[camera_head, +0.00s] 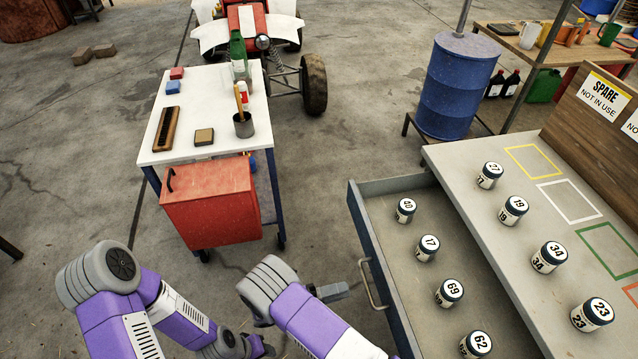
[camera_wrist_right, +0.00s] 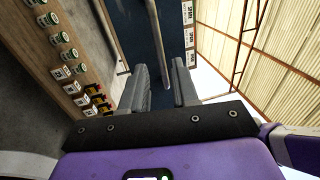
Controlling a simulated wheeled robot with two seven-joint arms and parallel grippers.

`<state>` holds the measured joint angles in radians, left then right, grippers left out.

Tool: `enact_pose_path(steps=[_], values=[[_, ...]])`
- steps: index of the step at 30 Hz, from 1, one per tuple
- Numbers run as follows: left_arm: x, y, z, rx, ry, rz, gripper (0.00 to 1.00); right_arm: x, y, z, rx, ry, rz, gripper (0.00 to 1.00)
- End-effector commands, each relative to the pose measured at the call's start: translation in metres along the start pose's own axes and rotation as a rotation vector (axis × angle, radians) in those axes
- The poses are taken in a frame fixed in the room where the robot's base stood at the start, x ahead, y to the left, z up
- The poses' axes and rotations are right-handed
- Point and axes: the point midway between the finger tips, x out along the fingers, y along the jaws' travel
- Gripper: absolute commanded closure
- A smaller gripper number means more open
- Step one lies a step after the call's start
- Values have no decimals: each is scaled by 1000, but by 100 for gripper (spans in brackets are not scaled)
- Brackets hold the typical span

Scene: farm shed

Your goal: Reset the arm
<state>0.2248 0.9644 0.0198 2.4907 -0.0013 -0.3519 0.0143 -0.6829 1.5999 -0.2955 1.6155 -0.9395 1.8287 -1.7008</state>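My right gripper (camera_head: 333,291) is grey and partly hidden behind my right arm in the head view. Its tip is just left of the metal handle (camera_head: 373,285) of the open drawer (camera_head: 402,275). In the right wrist view, its two fingers (camera_wrist_right: 162,88) are spread with no object clamped between them. The handle bar (camera_wrist_right: 155,38) shows ahead, in line with the gap between them. I cannot tell whether they touch it. My left arm (camera_head: 125,300) is folded at the lower left, and its gripper is not clearly seen.
The drawer and the grey worktop (camera_head: 520,240) hold several numbered jars. A white-topped cart (camera_head: 222,105) with a red box (camera_head: 212,200) stands ahead of my arms. A blue barrel (camera_head: 457,85) stands behind the worktop. Bare floor lies between cart and drawer.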

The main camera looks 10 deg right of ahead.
Motion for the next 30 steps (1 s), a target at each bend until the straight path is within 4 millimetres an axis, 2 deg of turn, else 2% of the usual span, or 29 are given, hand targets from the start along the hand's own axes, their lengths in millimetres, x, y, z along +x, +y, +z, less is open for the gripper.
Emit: enact_pose_path(steps=[5,8,11,14,18,22,26,30], values=[[0,0,0,0,0,0,57,2,2,-2,3,9,14,71],[-1,0,0,0,0,0,57,12,16,-11,21,64,89,71],[-2,1,0,0,0,0,57,26,44,-36,76,194,238,71],[-3,1,0,0,0,0,57,30,76,-72,179,411,410,71],[-5,2,0,0,0,0,57,13,108,-121,375,790,583,71],[-7,3,0,0,0,0,57,-18,121,-152,588,1188,642,71],[-9,3,0,0,0,0,57,-51,121,-160,821,1607,599,71],[-10,4,0,0,0,0,57,-75,113,-148,1082,2059,430,71]])
